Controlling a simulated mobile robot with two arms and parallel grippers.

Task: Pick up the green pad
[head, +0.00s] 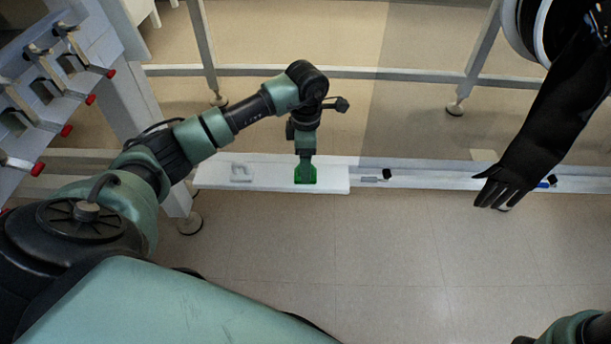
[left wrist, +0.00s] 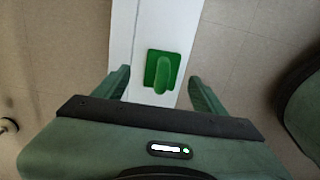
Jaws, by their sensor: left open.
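The green pad (head: 306,180) lies on a narrow white shelf (head: 330,183) in the head view, below my left gripper (head: 306,162). In the left wrist view the green pad (left wrist: 151,70) is a square plate with a raised rounded grip on top. My left gripper (left wrist: 158,90) is open, with one finger on either side of the pad's line and nothing between them. I cannot tell the exact height of the fingertips above the pad. The gripper partly covers the pad in the head view. The fingers of my right gripper are not in view.
A pale square plate (head: 241,172) is on the shelf left of the pad. A rack with red-tipped parts (head: 66,131) stands at the left. Floor in front of the shelf is clear.

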